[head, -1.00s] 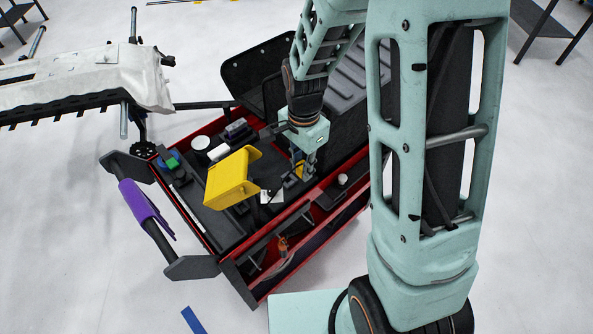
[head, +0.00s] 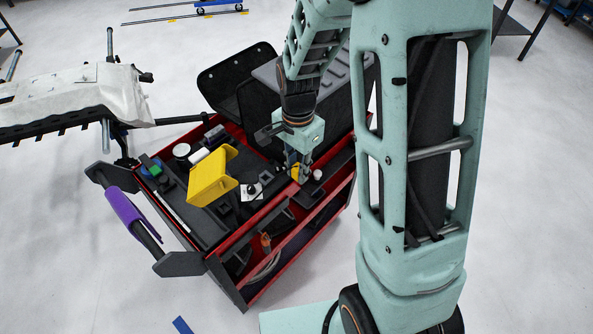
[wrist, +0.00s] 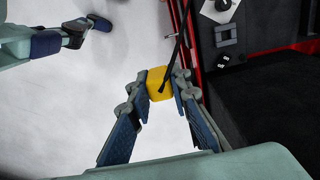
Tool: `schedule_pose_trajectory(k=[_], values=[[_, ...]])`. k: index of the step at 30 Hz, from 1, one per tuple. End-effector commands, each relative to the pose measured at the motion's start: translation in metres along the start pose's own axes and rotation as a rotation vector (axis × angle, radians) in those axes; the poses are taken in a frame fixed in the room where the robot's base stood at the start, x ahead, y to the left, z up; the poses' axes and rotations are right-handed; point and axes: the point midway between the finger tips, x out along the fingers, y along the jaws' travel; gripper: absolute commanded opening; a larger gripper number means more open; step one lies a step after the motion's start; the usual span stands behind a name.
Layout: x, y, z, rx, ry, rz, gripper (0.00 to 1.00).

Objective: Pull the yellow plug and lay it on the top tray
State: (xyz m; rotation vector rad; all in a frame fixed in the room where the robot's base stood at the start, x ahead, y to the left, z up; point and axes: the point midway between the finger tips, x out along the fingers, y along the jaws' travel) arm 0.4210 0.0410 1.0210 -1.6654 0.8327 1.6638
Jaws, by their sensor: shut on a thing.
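My gripper (wrist: 158,88) is shut on the yellow plug (wrist: 158,80) in the wrist view, with pale floor behind it. A black cord runs up from the plug. In the head view my gripper (head: 298,172) points down near the cart's right-hand red edge, with a bit of the yellow plug (head: 296,173) showing between its fingers. The top tray, black with a red rim (head: 238,238), lies left of my gripper; its rim (wrist: 190,50) also shows right of the plug in the wrist view.
A yellow bin (head: 212,177) stands on the tray, with several small items around it. An open compartment (head: 290,225) lies below its near side. A purple-wrapped handle (head: 128,213) juts out at the left. A white bumper-like part (head: 75,95) stands far left.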

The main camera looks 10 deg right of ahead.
Motion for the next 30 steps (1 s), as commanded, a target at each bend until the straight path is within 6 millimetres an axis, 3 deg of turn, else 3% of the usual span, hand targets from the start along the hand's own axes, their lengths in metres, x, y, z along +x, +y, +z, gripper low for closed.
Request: schedule_pose_trajectory(k=[30], values=[[-0.031, 0.0, 0.0, 0.0, 0.0, 0.0, 0.02]])
